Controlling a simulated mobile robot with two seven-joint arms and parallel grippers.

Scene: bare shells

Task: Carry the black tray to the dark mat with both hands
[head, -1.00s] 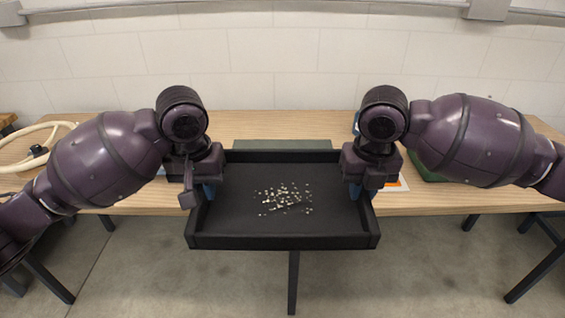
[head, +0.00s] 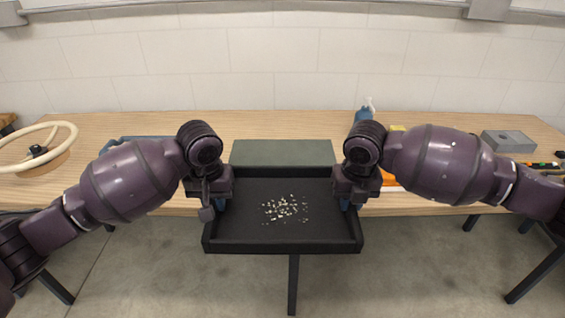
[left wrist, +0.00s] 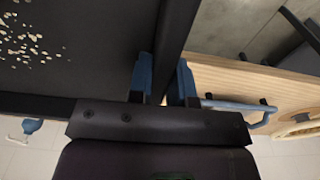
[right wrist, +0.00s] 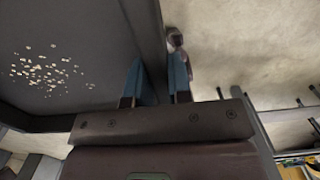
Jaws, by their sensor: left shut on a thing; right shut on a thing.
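The black tray (head: 285,243) hangs level between my two grippers, with small pale bits (head: 285,209) scattered on its floor. Its near part is in front of the table's front edge; whether its far part touches the table I cannot tell. My left gripper (head: 218,203) is shut on the tray's left wall, one blue finger inside and one outside, as the left wrist view (left wrist: 165,85) shows. My right gripper (head: 346,203) is shut on the right wall the same way, seen in the right wrist view (right wrist: 160,82). The dark grey-green mat (head: 282,152) lies on the table just beyond the tray.
The wooden table (head: 265,124) runs along a white block wall. A cream hose coil (head: 62,140) lies at the left. A blue bottle (head: 364,112), a grey box (head: 508,141) and small tools lie at the right. The mat looks bare.

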